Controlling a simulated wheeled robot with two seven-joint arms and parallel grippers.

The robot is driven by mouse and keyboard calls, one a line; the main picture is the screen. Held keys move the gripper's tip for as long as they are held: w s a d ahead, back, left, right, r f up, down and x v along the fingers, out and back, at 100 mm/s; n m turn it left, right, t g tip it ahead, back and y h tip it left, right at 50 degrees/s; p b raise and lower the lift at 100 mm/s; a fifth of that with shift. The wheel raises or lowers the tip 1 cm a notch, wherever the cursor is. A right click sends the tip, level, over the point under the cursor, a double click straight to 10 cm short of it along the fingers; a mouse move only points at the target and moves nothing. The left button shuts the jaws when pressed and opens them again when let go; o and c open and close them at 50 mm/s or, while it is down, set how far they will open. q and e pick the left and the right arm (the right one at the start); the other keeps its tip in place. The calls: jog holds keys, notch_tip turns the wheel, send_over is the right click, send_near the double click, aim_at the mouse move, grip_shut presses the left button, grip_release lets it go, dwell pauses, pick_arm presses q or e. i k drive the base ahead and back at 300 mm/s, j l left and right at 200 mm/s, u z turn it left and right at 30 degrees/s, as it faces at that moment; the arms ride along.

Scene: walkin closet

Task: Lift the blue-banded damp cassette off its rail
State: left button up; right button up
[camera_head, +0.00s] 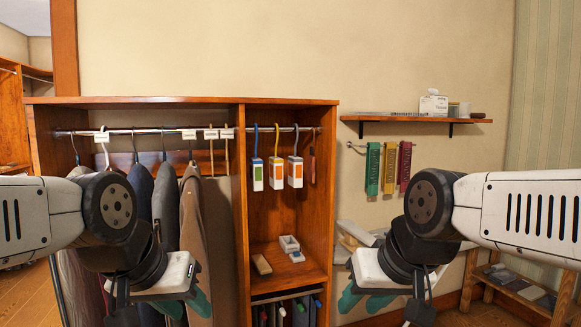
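Three white cassettes hang by hooks from the metal rail (283,130) in the right compartment of the wooden closet. The left cassette (257,174) has a green label and a blue hook. The middle cassette (276,173) has an orange label and a yellow hook. The right cassette (295,171) has an orange label and a grey-blue hook. I cannot make out a separate blue band at this size. My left gripper (187,304) is low in front of the hanging clothes, its teal fingers apart. My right gripper (364,302) is low, right of the closet, its teal fingers apart. Both appear empty.
A closet divider (241,210) stands left of the cassettes. A small grey tray (289,243) and a wooden block (262,265) lie on the shelf below. Green, yellow and dark red strips hang under the wall shelf (415,119). A bench (515,287) stands at right.

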aim_at(256, 163)
jog(key=u, duration=0.8)
jog(key=i+l+u, duration=0.1)
jog(key=l+u, duration=1.05)
jog(key=l, duration=0.25)
